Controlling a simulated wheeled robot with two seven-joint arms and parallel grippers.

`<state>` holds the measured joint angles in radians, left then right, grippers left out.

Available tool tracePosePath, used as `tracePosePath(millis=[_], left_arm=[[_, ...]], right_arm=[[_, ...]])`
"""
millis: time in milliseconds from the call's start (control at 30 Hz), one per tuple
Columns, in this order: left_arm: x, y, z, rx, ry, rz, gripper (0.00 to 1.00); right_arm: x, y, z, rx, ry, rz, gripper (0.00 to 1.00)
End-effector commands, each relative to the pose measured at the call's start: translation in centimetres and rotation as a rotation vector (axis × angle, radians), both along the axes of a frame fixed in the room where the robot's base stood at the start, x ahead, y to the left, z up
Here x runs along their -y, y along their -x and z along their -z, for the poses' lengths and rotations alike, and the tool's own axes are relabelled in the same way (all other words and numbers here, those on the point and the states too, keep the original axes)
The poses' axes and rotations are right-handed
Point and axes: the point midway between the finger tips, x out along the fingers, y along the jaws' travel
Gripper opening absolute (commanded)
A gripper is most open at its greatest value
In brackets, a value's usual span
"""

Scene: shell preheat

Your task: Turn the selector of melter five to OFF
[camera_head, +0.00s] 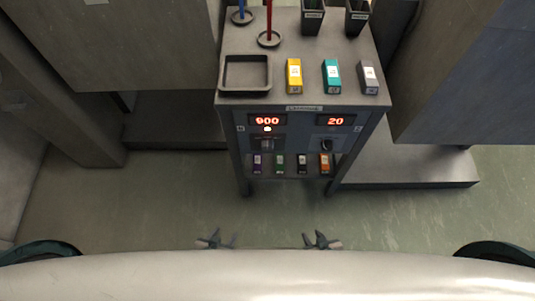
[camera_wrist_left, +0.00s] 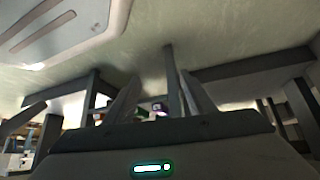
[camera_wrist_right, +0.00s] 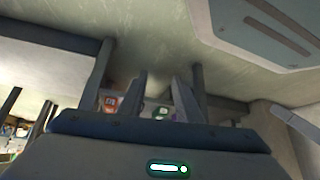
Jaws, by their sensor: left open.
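The dark control panel (camera_head: 297,133) on the front of a grey cart carries two red displays. The left display (camera_head: 267,121) reads 900 with a lit lamp (camera_head: 267,129) under it; the right display (camera_head: 336,121) reads 20. A selector knob (camera_head: 327,145) sits under the right display, and a dim selector (camera_head: 267,143) under the left one. Their labels and settings are too small to read, so which is melter five I cannot tell. My left gripper (camera_head: 217,240) and right gripper (camera_head: 320,240) are open and empty, well in front of the cart, touching nothing.
On the cart top are a square tray (camera_head: 222,74), yellow (camera_head: 294,76), teal (camera_head: 332,77) and grey boxes (camera_head: 368,77), dark cups and rods. Small coloured items stand on the shelf below the panel. Grey benches flank the cart. The floor (camera_head: 290,215) before it is clear.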

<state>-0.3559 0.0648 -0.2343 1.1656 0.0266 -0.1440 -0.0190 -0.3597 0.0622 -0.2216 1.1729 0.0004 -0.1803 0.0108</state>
Motion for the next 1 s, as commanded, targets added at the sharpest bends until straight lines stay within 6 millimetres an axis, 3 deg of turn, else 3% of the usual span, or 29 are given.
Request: tracePosePath(millis=[133, 267, 400, 533, 700, 800, 1000], left_arm=[[2.8, -2.1, -1.0, 0.106, 0.042, 0.047, 0.5], [6.7, -4.6, -3.6, 0.266, 0.101, 0.098, 0.5], [11.2, -7.0, -8.4, 0.486, 0.173, 0.127, 0.5], [14.3, -8.0, -13.7, 0.682, 0.232, 0.097, 0.5], [15.8, -7.5, -19.4, 0.857, 0.282, -0.015, 0.5], [15.8, -6.7, -21.5, 0.9, 0.296, -0.098, 0.5], [15.0, -5.2, -23.3, 0.896, 0.298, -0.22, 0.5]], right_arm=[[-0.3, -0.9, 0.1, 0.009, -0.008, 0.003, 0.31], [-0.9, -2.0, -0.6, 0.022, -0.023, 0.006, 0.31], [-1.6, -3.1, -2.2, 0.038, -0.046, 0.007, 0.31], [-2.4, -3.8, -4.5, 0.052, -0.071, 0.004, 0.31], [-3.2, -3.7, -8.2, 0.071, -0.107, -0.006, 0.31], [-3.5, -3.3, -10.5, 0.081, -0.125, -0.015, 0.31], [-3.9, -2.1, -14.2, 0.095, -0.15, -0.031, 0.31]])
